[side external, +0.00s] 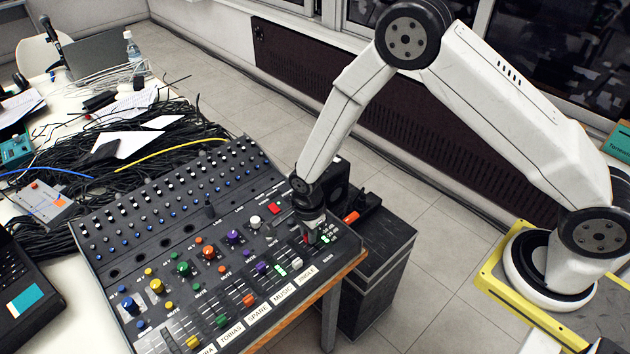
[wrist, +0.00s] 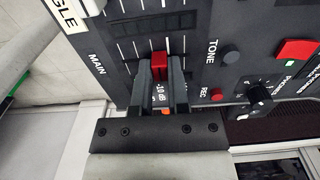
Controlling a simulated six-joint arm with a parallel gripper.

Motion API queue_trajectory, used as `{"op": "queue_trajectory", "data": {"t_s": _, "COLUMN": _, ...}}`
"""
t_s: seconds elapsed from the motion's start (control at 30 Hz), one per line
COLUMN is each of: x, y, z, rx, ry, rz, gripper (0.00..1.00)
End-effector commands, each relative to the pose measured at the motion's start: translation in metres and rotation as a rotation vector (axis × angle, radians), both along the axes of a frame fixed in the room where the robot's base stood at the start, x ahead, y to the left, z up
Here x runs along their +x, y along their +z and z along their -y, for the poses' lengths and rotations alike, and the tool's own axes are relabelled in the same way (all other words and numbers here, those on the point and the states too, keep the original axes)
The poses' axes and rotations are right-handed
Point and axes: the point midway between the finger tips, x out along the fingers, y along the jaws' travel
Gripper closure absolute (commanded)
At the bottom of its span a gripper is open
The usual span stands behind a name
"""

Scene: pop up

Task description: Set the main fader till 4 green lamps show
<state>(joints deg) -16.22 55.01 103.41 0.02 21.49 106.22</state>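The mixing desk (side external: 150,260) shows in the side external view, with the main fader at its right end beneath my gripper (side external: 310,232). In the wrist view, the main fader's red cap (wrist: 159,64) stands between the two dark fingertips of my gripper (wrist: 160,70). The fingers appear closed on its sides. The word MAIN (wrist: 97,64) is printed to the left of the cap. Small green lights (side external: 325,239) show beside my gripper in the side view, but their number is unclear. An orange lamp (wrist: 165,112) shows between the fingers; the rest of the lamp row is hidden.
The other channel faders and coloured knobs are left of my gripper. A white JINGLE label (side external: 307,275) lies at the desk's front edge. A red REC button (wrist: 217,95) and a larger red button (wrist: 297,50) are close by. Cables (side external: 120,150) clutter the table behind.

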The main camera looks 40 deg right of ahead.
Motion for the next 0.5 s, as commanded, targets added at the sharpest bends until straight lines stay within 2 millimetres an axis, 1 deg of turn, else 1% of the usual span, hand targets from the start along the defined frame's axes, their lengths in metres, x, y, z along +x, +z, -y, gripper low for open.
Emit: {"op": "queue_trajectory", "data": {"t_s": 0.5, "x": 0.0024, "y": 0.0005, "z": 0.0001, "rx": 0.000, "ry": 0.000, "rz": -0.001, "gripper": 1.00}}
